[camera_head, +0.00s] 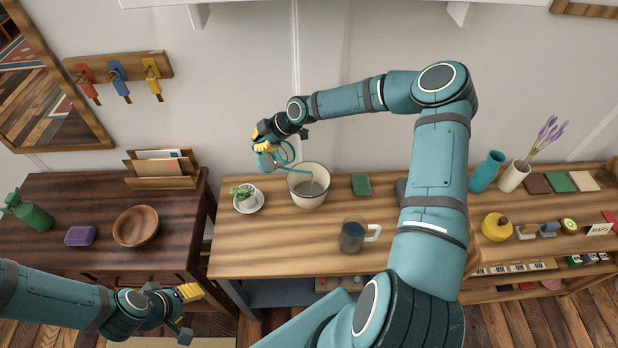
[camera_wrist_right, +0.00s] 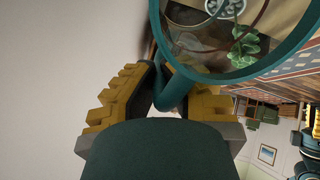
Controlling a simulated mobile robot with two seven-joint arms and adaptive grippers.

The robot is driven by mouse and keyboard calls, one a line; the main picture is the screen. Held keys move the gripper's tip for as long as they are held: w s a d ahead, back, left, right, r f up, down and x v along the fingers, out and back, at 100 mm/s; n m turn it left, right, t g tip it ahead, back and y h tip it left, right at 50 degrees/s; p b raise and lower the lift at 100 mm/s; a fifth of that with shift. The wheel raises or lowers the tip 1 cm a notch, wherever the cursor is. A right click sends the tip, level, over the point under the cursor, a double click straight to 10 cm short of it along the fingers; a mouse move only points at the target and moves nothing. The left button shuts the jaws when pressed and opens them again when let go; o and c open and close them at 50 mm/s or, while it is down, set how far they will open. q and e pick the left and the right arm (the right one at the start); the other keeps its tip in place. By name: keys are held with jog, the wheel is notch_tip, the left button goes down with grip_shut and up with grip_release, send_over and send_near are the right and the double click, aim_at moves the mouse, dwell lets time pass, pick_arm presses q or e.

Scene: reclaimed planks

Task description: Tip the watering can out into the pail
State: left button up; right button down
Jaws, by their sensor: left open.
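The teal watering can (camera_head: 268,160) is held up and tilted, its thin spout reaching right over the mouth of the pail. The pail (camera_head: 309,199) is pale with a dark rim and stands upright on the middle table. A faint pale streak shows inside it; I cannot tell if it is water. My right gripper (camera_head: 262,141) is shut on the can's handle. In the right wrist view the teal handle (camera_wrist_right: 173,92) runs between its yellow fingers. My left gripper (camera_head: 188,292) is open and empty, low in front of the dark left table.
A small potted plant (camera_head: 245,196) on a saucer stands just left of the pail. A wooden bowl (camera_head: 136,226) sits on the left table.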

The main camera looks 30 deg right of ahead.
jog(key=shift+s+d+r, duration=0.15)
jog(key=shift+s, duration=0.1)
dwell(0.5)
jog(key=shift+s+d+r+t+y+b, duration=0.25)
jog(key=shift+s+d+t+y+b, duration=0.3)
jog(key=shift+b, duration=0.25)
dwell(0.4)
jog(key=shift+w+a, duration=0.15)
jog(key=shift+w, duration=0.05)
jog(key=shift+w+a+r+g+h+p, duration=0.15)
jog(key=shift+w+a+g+h+p, duration=0.2)
jog(key=shift+p, duration=0.45)
jog(key=shift+w+a, duration=0.2)
jog(key=shift+w, duration=0.1)
jog(key=shift+w+a+f+g+h+b, duration=0.4)
jog(key=shift+f+g+h, duration=0.1)
jog(key=shift+f+h, duration=0.1)
jog(key=shift+w+a+f+g+h, duration=0.15)
jog(key=shift+w+f+g+h, duration=0.1)
jog(key=shift+w+g+h, duration=0.05)
jog(key=shift+b, duration=0.35)
